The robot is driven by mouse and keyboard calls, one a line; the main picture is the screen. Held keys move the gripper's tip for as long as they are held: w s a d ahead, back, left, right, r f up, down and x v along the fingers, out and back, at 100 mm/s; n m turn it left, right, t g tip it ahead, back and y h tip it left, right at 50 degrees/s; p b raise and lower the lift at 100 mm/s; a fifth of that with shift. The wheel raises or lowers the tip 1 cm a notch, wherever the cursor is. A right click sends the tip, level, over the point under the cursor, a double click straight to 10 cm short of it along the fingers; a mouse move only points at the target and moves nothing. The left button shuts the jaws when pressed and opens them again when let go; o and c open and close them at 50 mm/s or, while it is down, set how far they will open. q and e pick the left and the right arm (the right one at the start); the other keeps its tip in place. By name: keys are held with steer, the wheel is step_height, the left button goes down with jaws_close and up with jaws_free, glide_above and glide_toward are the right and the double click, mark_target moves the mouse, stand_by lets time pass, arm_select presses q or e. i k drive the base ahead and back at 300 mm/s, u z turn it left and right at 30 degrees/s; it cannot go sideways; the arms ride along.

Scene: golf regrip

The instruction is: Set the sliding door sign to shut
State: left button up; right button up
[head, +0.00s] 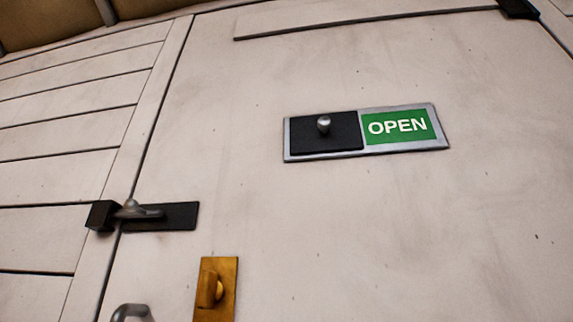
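The sliding door sign (287,140) is a silver-framed plate fixed to the pale door in the head view, right of centre. Its black slider (343,140) with a round metal knob (323,124) covers the left half. The right half shows a green panel (398,138) reading OPEN in white letters. Whatever lies behind the slider is hidden. Neither of my grippers is in view.
A black latch (175,216) with a metal lever bridges the door's left edge. Below it are a brass plate with a thumb turn (216,290) and a metal handle (132,312), partly cut off. The door surface (400,230) around the sign is clear.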

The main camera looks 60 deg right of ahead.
mark_target(319, 134)
steer(key=u, duration=0.1)
steer(key=i, duration=0.1)
steer(key=z, duration=1.95)
